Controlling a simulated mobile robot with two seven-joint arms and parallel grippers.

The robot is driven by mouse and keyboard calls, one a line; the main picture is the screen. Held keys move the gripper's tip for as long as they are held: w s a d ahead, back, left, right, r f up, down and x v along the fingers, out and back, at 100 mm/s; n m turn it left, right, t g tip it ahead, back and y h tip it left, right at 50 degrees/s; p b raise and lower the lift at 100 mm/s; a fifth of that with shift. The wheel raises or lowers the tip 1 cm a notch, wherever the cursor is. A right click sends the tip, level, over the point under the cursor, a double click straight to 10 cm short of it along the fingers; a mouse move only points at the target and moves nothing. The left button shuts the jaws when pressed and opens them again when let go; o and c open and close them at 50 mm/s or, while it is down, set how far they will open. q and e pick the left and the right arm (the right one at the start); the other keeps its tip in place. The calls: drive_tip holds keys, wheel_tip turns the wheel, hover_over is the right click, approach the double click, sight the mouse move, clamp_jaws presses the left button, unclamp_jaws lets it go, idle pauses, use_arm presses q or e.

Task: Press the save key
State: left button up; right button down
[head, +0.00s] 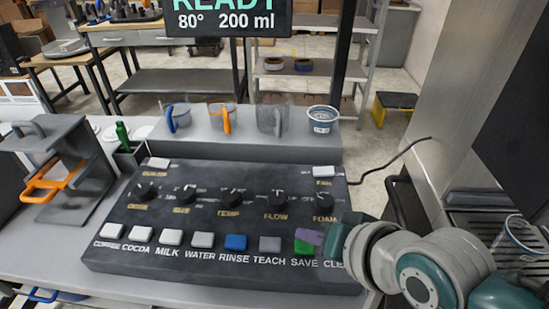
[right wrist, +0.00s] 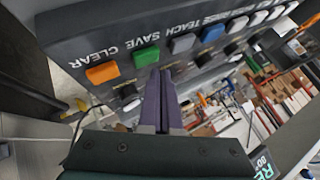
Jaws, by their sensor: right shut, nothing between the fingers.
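The control panel (head: 190,255) is a dark sloped box with a row of labelled keys along its front. The save key (head: 303,247) is green, near the right end of the row, above the word SAVE; it also shows in the right wrist view (right wrist: 147,57). My right gripper (head: 309,236) has purple fingers that are shut and empty. Its fingertips are at the save key and cover its upper part in the head view. In the right wrist view the tips end just beside the green key. I cannot tell whether they touch it. My left gripper is not in view.
The grey teach key (head: 270,244) is left of save. The orange clear key (right wrist: 102,73) is on its other side, hidden by my right gripper in the head view. Knobs, including FOAM (head: 325,201), stand behind. A display (head: 228,18) reads READY, 80°, 200 ml.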

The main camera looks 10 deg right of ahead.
drive_tip(key=shift+f, duration=0.4)
drive_tip(key=shift+f+b, duration=0.5)
drive_tip(key=shift+b, duration=0.1)
idle(0.5)
drive_tip(key=shift+r, duration=0.1)
drive_tip(key=shift+r+p, duration=0.8)
drive_tip(key=shift+p, duration=0.2)
drive_tip(key=shift+r, duration=0.1)
